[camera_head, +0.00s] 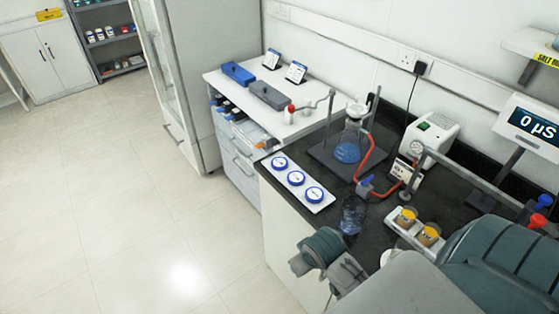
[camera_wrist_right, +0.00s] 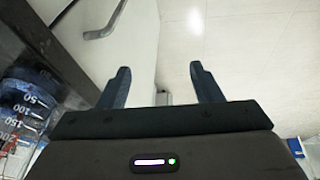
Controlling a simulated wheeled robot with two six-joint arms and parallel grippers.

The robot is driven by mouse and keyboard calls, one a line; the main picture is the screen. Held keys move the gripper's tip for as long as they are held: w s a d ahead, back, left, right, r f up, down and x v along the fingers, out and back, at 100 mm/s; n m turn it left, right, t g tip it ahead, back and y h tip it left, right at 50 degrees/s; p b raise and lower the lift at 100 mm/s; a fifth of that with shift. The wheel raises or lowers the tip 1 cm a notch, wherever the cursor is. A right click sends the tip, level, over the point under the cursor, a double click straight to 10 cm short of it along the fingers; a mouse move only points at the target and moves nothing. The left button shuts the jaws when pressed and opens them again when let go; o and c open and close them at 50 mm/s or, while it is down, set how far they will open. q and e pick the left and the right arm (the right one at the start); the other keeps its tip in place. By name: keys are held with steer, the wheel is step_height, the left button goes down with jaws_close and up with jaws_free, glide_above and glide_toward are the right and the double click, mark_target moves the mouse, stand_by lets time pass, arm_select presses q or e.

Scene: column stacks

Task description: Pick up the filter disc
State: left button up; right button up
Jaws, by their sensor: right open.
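My right arm comes in from the lower right in the head view. My right gripper (camera_wrist_right: 161,85) is open and empty in the right wrist view, with floor and cabinet front beyond its fingers. No disc shows between them. My left gripper is not in view.
A clear graduated beaker (camera_head: 353,215) stands close to my right arm; it also shows in the right wrist view (camera_wrist_right: 24,105). Behind are a flask with blue liquid (camera_head: 348,151), a red hose (camera_head: 372,158) and a pump (camera_head: 430,138). Two yellow-topped jars (camera_head: 428,235) stand at right.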

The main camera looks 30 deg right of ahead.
steer(key=w+d+r+m, duration=0.1)
steer(key=w+d+r, duration=0.1)
steer(key=w, duration=0.6)
steer(key=w+d+r+m, duration=0.1)
steer(key=w+d+r, duration=0.2)
steer(key=w, duration=0.4)
steer(key=m, duration=0.3)
glide_toward(280, 163)
steer(key=f+p, duration=0.3)
steer(key=shift+w+a+h, duration=0.15)
steer(key=shift+w+h, duration=0.1)
steer(key=shift+h, duration=0.15)
steer(key=shift+w+f+p, duration=0.15)
steer(key=shift+f+p, duration=0.05)
steer(key=shift+p, duration=0.2)
steer(key=p+x, duration=0.2)
steer(key=x, duration=0.1)
steer(key=shift+w+f, duration=0.3)
steer(key=shift+f, duration=0.05)
steer(key=shift+w+f, duration=0.15)
steer(key=shift+f, duration=0.3)
steer(key=c, duration=0.6)
steer(key=shift+r, duration=0.1)
